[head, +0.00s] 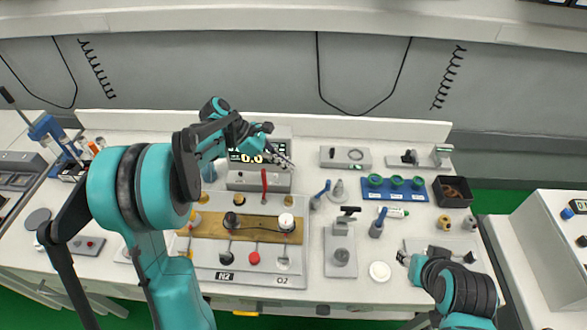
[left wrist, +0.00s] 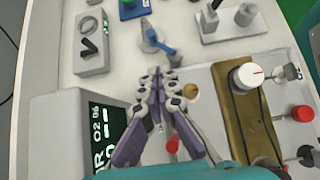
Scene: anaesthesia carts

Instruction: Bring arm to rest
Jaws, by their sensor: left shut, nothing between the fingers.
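My left arm reaches over the cart top from the left. In the left wrist view the closed fingers (left wrist: 163,76) point toward the white work surface, beside the display box (left wrist: 72,120) and near a blue-handled part (left wrist: 155,42). My right arm shows at the lower right of the head view, over the front right of the cart top. Its gripper is small and partly hidden there, so its opening cannot be told.
The panel marked N2 and O2 (head: 205,259) with knobs and levers lies below the left gripper. A blue holder with green rings (head: 391,196), a black bin (head: 467,203) and a white disc (head: 380,271) stand to the right. Another cart (head: 535,245) is at the right edge.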

